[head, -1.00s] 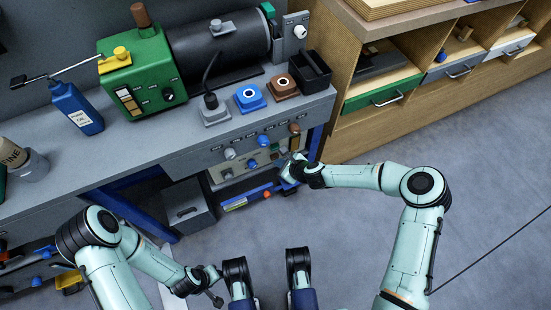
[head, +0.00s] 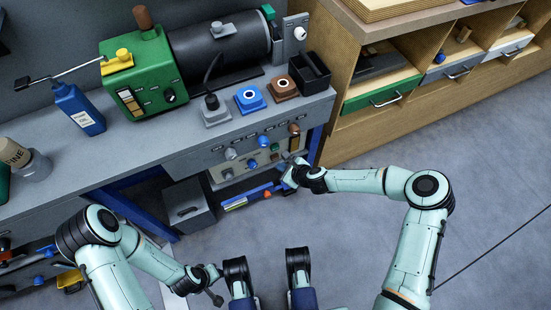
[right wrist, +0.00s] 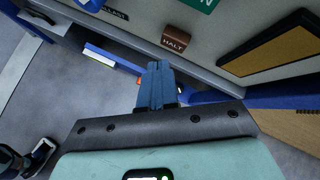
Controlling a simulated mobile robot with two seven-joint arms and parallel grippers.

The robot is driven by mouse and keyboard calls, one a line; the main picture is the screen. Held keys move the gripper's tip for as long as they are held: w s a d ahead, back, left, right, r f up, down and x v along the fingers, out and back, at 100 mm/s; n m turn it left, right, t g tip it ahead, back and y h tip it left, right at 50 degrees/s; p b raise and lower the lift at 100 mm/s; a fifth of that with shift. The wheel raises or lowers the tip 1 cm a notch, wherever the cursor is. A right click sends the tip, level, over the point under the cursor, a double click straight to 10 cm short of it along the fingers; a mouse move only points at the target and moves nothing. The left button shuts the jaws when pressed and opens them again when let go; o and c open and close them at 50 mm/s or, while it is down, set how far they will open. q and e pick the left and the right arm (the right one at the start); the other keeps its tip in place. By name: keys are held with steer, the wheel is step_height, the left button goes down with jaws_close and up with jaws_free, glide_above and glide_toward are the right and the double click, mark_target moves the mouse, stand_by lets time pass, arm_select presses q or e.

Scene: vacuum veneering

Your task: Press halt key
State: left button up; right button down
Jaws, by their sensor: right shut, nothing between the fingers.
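The halt key (right wrist: 173,40) is a small brown block lettered HALT on the grey panel in the right wrist view. My right gripper (right wrist: 157,66) is shut and empty, its blue fingertips just below the halt key in that view; a small gap seems to show, but contact is hard to judge. In the head view my right gripper (head: 288,176) is at the right end of the bench's front control panel (head: 240,164), and the halt key cannot be made out clearly. My left gripper (head: 214,288) is low near the front, away from the panel; its fingers are too small to read.
A green key (right wrist: 200,3) and a blue knob (right wrist: 90,4) are near the halt key. A yellow-and-black plate (right wrist: 268,50) is to its right. A wooden cabinet (head: 345,140) stands right of the bench. The grey floor (head: 350,230) in front is clear.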

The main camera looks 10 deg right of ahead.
arm_select(q)
step_height(320, 180, up, 3)
steer(key=p, duration=0.2)
steer(key=shift+s+r+p, duration=0.1)
steer(key=shift+p, duration=0.3)
arm_select(e)
steer(key=s, duration=0.2)
steer(key=s+d, duration=0.1)
steer(key=s, duration=0.2)
steer(key=shift+s+d, duration=0.25)
steer(key=shift+s, duration=0.15)
